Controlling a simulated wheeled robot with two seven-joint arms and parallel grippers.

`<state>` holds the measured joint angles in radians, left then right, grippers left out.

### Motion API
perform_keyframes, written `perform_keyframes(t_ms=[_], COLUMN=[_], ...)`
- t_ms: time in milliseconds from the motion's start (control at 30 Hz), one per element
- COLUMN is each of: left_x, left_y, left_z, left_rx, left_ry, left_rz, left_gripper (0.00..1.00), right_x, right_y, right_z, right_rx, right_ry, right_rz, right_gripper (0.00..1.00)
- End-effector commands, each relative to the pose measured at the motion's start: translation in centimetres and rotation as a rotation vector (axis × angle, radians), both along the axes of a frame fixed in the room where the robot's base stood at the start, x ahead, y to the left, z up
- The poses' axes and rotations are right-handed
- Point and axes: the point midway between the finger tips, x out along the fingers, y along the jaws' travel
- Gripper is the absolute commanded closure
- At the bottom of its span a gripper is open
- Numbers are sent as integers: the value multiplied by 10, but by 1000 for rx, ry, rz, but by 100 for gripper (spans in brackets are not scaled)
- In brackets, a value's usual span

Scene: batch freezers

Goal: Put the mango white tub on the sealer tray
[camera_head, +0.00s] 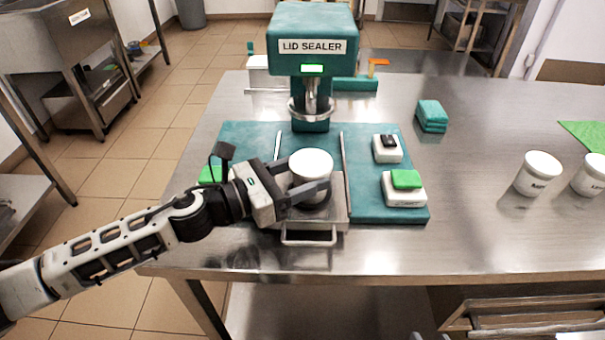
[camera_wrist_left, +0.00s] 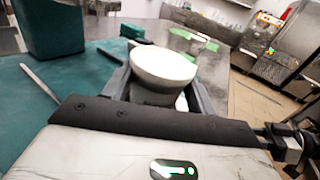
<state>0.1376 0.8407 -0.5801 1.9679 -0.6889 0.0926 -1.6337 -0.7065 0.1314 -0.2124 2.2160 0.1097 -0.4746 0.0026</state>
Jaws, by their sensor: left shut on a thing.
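A white tub (camera_head: 311,164) is between the fingers of my left gripper (camera_head: 312,190), which is shut on it. The tub is upright over the metal sealer tray (camera_head: 336,222) at the front of the lid sealer (camera_head: 312,50). I cannot tell whether its base touches the tray. Its label is hidden, so the flavour cannot be read. In the left wrist view the tub (camera_wrist_left: 163,68) sits between the two dark fingers (camera_wrist_left: 158,95). My right gripper is not in view.
Two more white tubs (camera_head: 538,173) (camera_head: 592,175) stand at the right of the steel table. White blocks, one with a green button (camera_head: 405,180), are right of the tray. The table's right front is clear.

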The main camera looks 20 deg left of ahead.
Motion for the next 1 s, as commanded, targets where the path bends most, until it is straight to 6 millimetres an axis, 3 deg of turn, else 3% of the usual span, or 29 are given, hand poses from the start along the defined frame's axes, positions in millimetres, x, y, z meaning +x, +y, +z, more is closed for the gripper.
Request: perform_keyframes(t_ms=[133, 167, 233, 600, 1000], left_x=[0, 0, 0, -1, -45], left_y=[0, 0, 0, 0, 42], left_z=[-4, -4, -3, 2, -5], left_rx=[-1, -1, -1, 1, 1], left_ry=[-1, 1, 1, 1, 6], left_rz=[0, 0, 0, 0, 0], left_gripper=[82, 38, 21, 21, 21], right_x=[1, 0, 1, 1, 3], right_y=[0, 0, 0, 0, 0], right_z=[-3, -2, -1, 3, -14], right_rx=[-2, -2, -3, -2, -8], right_ry=[-4, -5, -5, -5, -20], right_rz=[1, 1, 3, 4, 7], right_gripper=[64, 64, 64, 64, 64])
